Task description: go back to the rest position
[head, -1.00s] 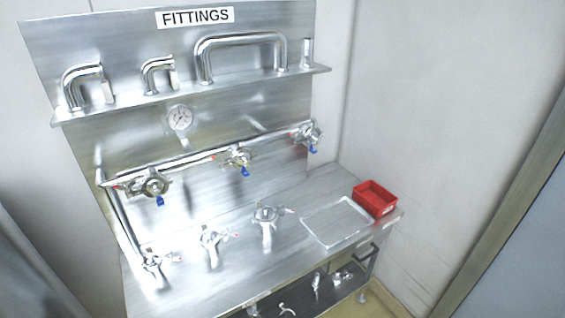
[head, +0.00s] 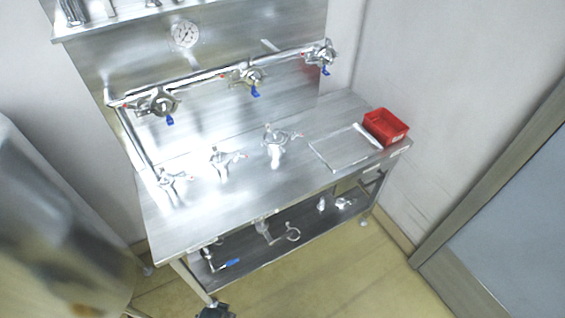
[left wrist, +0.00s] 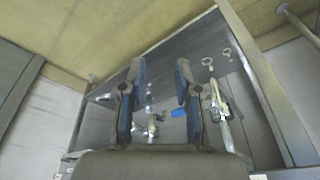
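The left wrist view shows my left gripper (left wrist: 160,68) with its two dark fingers spread apart. I see nothing held between the fingertips. Behind them is the steel workbench's lower shelf area with fittings. In the head view the steel workbench (head: 190,232) fills the middle. A small dark shape (head: 215,311) is at the bottom edge by the front left leg; I cannot tell if it is part of a gripper. My right gripper is not in view.
The bench top has several valves, a clear flat tray (head: 340,165) and a red bin (head: 385,127). The lower shelf holds loose fittings, one with a blue handle (head: 231,263). Above runs a pipe with blue-handled valves. A large blurred grey shape (head: 50,230) fills the left. Floor (head: 330,270) is clear at front right.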

